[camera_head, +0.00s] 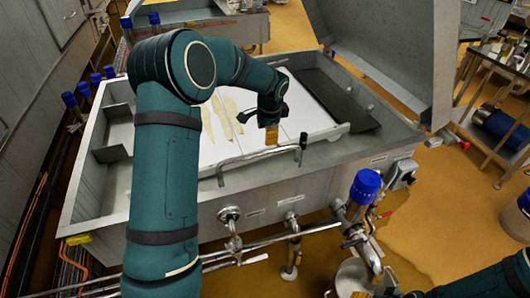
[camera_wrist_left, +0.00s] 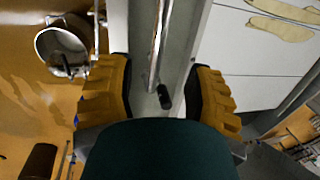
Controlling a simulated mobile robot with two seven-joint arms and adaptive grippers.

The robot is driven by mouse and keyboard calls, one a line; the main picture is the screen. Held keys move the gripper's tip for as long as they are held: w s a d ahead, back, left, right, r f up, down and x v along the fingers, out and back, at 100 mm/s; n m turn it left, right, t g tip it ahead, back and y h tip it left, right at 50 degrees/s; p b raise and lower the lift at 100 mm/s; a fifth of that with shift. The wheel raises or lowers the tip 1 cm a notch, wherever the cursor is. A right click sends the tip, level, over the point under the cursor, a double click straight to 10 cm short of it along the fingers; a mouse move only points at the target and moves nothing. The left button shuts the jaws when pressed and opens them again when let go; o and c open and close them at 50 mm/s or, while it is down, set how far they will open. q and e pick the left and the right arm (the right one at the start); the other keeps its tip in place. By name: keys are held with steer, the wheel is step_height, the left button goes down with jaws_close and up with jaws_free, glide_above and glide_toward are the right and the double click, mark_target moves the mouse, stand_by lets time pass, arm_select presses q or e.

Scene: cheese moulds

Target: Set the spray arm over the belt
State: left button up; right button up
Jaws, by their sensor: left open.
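The spray arm (camera_head: 258,157) is a thin, bent metal pipe with a black end, along the near rim of the steel vat. The white belt surface (camera_head: 312,121) lies inside the vat behind it, with pale flat pieces on it. My left gripper (camera_head: 272,134) hangs just above the pipe near its black end. In the left wrist view, its yellow ridged fingers (camera_wrist_left: 160,95) are apart, and the spray arm (camera_wrist_left: 157,50) shows between them, touching neither. The wrist housing hides part of that view. My right arm enters at the lower right; its gripper is outside the picture.
The vat's raised lid (camera_head: 390,45) stands at the back right. Pipes and a blue-capped valve (camera_head: 366,186) stick out in front of the vat. A metal pail (camera_wrist_left: 62,45) stands on the orange floor. Free floor lies to the right.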

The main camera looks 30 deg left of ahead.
mark_target(265, 151)
arm_select(q)
steer(key=f, duration=0.3)
steer(key=w+a+f+b, duration=0.1)
steer(key=f, duration=0.6)
steer(key=shift+w+a+f+b, duration=0.2)
steer(key=shift+a+f+b, duration=0.1)
steer(key=shift+b, duration=0.1)
steer(key=shift+o, duration=0.3)
steer(key=shift+r, duration=0.1)
jaws_close()
